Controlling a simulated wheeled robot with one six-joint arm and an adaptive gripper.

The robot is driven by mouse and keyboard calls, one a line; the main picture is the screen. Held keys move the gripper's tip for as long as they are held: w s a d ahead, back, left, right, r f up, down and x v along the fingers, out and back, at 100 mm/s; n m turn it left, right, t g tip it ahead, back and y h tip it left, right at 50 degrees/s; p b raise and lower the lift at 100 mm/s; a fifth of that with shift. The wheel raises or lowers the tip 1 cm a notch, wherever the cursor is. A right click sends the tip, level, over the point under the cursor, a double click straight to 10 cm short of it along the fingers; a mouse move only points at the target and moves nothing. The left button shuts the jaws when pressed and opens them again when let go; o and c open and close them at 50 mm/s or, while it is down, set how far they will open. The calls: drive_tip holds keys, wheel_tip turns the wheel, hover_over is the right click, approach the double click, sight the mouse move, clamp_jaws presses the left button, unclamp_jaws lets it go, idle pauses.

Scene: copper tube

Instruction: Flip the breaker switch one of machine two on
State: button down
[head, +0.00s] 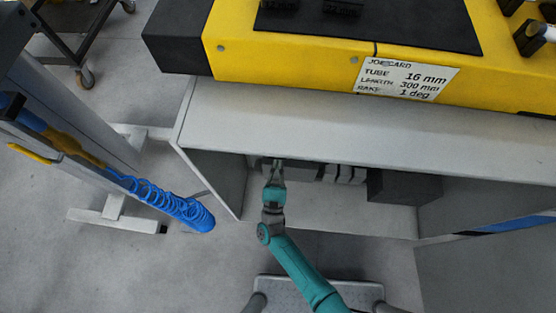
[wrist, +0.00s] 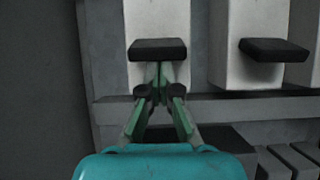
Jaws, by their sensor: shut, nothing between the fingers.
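In the wrist view, a white breaker switch (wrist: 143,25) with a black lever (wrist: 158,49) stands straight ahead. A second white breaker with its own black lever (wrist: 275,50) is to its right. My gripper (wrist: 159,70) is shut and empty, its fingertips just below the nearer left lever. I cannot tell whether they touch it. In the head view my gripper (head: 275,165) reaches under the grey bench top at the left end of the breaker row (head: 344,174). The leftmost breaker is mostly hidden there. No label shows which switch is number one.
The grey bench top (head: 330,130) overhangs the breakers, with a yellow machine (head: 290,50) on it. A dark box (head: 403,187) sits right of the breakers. A side panel (head: 218,178) closes the left. A ledge (wrist: 230,107) runs below the breakers.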

drive_tip(key=r+g, duration=0.1)
drive_tip(key=s+r+g, duration=0.1)
drive_tip(key=g, duration=0.1)
drive_tip(key=r+g, duration=0.1)
drive_tip(key=shift+s+r, duration=0.25)
drive_tip(key=shift+r, duration=0.05)
drive_tip(key=shift+f, duration=0.15)
idle(0.3)
